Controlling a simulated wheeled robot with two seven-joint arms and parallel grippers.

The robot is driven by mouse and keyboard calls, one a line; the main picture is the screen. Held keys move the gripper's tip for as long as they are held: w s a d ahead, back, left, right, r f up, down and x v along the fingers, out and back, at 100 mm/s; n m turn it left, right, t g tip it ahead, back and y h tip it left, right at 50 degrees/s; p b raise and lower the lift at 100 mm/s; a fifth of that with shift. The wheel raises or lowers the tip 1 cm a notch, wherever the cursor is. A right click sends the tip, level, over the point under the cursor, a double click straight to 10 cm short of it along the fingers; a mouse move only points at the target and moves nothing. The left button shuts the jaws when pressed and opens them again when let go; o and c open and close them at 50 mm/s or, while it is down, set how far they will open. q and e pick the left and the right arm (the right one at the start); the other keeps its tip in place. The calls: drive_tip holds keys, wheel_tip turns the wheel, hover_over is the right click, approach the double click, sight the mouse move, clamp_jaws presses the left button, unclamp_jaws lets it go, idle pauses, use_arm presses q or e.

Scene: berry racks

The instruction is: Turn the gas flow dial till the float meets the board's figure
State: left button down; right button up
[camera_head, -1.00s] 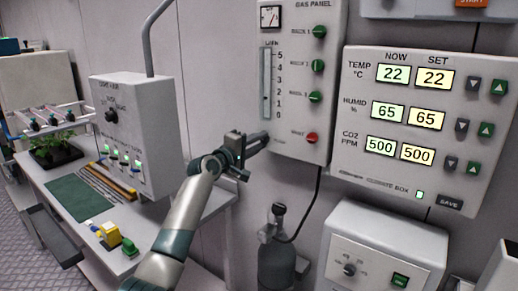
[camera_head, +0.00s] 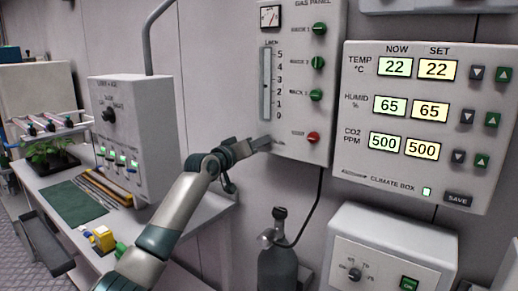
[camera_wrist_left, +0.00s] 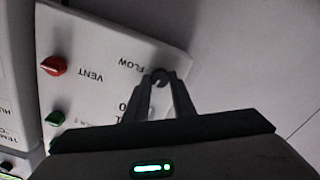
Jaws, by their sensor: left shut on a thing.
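The grey gas panel (camera_head: 320,130) hangs on the wall in the head view, with an upright flow tube (camera_head: 266,85) beside a scale from 0 to 5. The float in the tube is too small to read surely. My left gripper (camera_head: 267,143) is at the panel's lower left corner, under the tube. In the left wrist view, its fingers (camera_wrist_left: 160,88) are closed on the small dark flow dial (camera_wrist_left: 160,76), beside the word FLOW. The dial is hidden by the gripper in the head view. My right gripper is not in view.
A red vent knob (camera_head: 313,138) and several green knobs (camera_head: 316,95) sit on the panel's right side. A climate box (camera_head: 420,130) with lit numbers hangs to the right. A grey gas bottle (camera_head: 278,262) stands below. A bench (camera_head: 130,235) is at left.

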use_arm(q)
drive_tip(key=m, duration=1.3)
drive_tip(key=shift+d+f+b, duration=0.1)
drive_tip(key=shift+f+b, duration=0.15)
drive_tip(key=shift+b, duration=0.05)
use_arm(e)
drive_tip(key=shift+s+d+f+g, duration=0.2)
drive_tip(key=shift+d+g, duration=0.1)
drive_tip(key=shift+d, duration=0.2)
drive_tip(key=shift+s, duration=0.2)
use_arm(q)
drive_tip(key=c, duration=1.5)
unclamp_jaws()
drive_tip(key=shift+r, duration=0.1)
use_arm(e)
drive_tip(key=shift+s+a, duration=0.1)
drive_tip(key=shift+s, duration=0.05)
use_arm(q)
drive_tip(key=shift+s, duration=0.15)
